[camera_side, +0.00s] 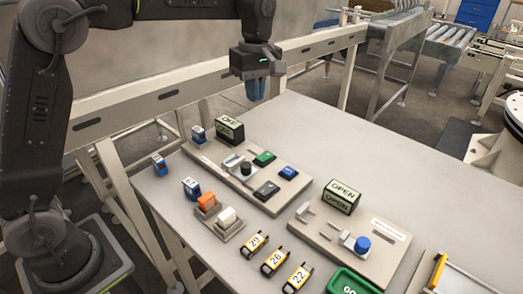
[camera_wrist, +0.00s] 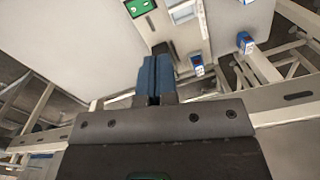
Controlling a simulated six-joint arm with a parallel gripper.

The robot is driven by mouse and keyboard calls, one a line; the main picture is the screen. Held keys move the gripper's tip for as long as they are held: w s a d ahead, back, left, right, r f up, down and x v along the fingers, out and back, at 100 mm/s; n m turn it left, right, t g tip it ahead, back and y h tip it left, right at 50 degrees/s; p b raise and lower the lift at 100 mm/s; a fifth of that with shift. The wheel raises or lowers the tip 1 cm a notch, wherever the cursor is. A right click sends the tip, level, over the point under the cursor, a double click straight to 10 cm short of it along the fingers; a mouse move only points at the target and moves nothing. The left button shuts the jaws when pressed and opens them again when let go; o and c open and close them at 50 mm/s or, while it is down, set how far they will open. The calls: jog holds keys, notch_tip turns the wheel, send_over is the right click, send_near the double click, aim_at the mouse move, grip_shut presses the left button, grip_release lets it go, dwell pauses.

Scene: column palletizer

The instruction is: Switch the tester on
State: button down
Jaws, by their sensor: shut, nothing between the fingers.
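The tester board (camera_side: 215,160) lies at the back of the table with a small black sign (camera_side: 229,128) that seems to read OFF. On it are a black knob (camera_side: 246,169), a green button (camera_side: 264,158), a blue button (camera_side: 288,172) and a dark grey rocker (camera_side: 266,191). Part of the board (camera_wrist: 195,35) shows at the top of the wrist view, with the green button (camera_wrist: 138,6). My gripper (camera_side: 256,93) is shut and empty, above and behind the board, apart from it. Its blue fingers (camera_wrist: 154,78) point down, closed together.
A second board (camera_side: 385,255) with an OPEN sign (camera_side: 342,196) and blue knob (camera_side: 362,244) stands at right. Blue-white boxes (camera_side: 160,164), an orange-white block tray (camera_side: 228,232), numbered yellow tags (camera_side: 274,260) and a green tray (camera_side: 350,283) surround it. The back right tabletop is clear.

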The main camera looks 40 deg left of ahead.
aim_at(264, 157)
jog(key=w+f+n, duration=0.1)
jog(key=w+f, duration=0.1)
jog(key=w+f+n+g, duration=0.1)
jog(key=shift+w+d+f+n, duration=0.2)
jog(key=shift+w+d+n, duration=0.1)
jog(key=shift+d, duration=0.05)
jog(key=f, duration=0.4)
jog(key=s+f, duration=0.1)
jog(key=f, duration=0.4)
jog(key=s+f, duration=0.1)
jog(key=f, duration=0.3)
jog(key=shift+s+f, duration=0.15)
jog(key=shift+f, duration=0.25)
jog(key=shift+f+t, duration=0.25)
jog(key=shift+t, duration=0.05)
jog(key=shift+w+r, duration=0.3)
jog(key=shift+w, duration=0.4)
